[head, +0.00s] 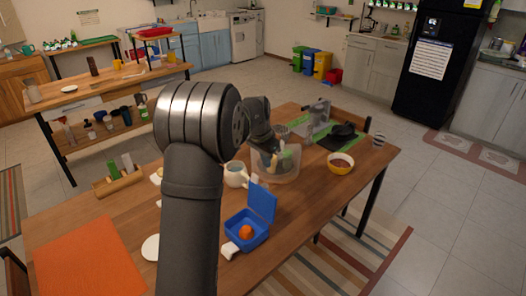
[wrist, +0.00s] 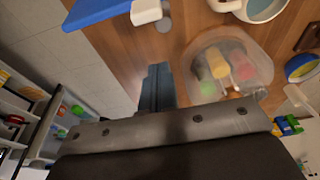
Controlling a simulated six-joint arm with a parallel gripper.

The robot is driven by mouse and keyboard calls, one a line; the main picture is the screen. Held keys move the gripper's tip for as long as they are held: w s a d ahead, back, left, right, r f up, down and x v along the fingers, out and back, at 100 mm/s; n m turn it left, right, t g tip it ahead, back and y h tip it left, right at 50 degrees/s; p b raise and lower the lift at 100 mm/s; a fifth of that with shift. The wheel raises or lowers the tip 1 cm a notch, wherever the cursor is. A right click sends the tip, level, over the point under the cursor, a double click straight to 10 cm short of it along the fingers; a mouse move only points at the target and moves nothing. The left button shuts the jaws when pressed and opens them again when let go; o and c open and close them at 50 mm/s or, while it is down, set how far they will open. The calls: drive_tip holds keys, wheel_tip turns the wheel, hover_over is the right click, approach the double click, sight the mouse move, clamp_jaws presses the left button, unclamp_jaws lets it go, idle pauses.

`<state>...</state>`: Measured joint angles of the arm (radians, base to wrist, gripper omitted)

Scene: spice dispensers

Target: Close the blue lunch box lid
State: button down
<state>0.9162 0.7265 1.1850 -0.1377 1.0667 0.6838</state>
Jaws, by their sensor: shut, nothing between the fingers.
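The blue lunch box (head: 240,238) stands on the wooden table in the head view with an orange item (head: 246,232) inside. Its lid (head: 263,203) stands up, open, at the box's far side. In the wrist view a blue piece of the lunch box (wrist: 95,10) with a white latch (wrist: 146,11) shows at the top left edge; the rest is out of frame. My gripper (wrist: 158,72) is shut and empty. In the head view it is small, partly hidden by my arm, near the clear tub and beyond the lunch box, apart from the lid.
A clear tub (head: 280,176) with colourful items stands behind the lunch box. An orange mat (head: 90,255) lies at the left. The table right of the lunch box is clear.

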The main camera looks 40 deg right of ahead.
drive_tip(key=x, duration=0.2)
drive_tip(key=shift+a+f, duration=0.15)
drive_tip(key=shift+f, duration=0.3)
drive_tip(key=shift+a+r, duration=0.15)
drive_tip(key=shift+a, duration=0.75)
drive_tip(key=shift+a+r, duration=0.15)
drive_tip(key=shift+a, duration=0.75)
drive_tip(key=shift+a, duration=0.1)
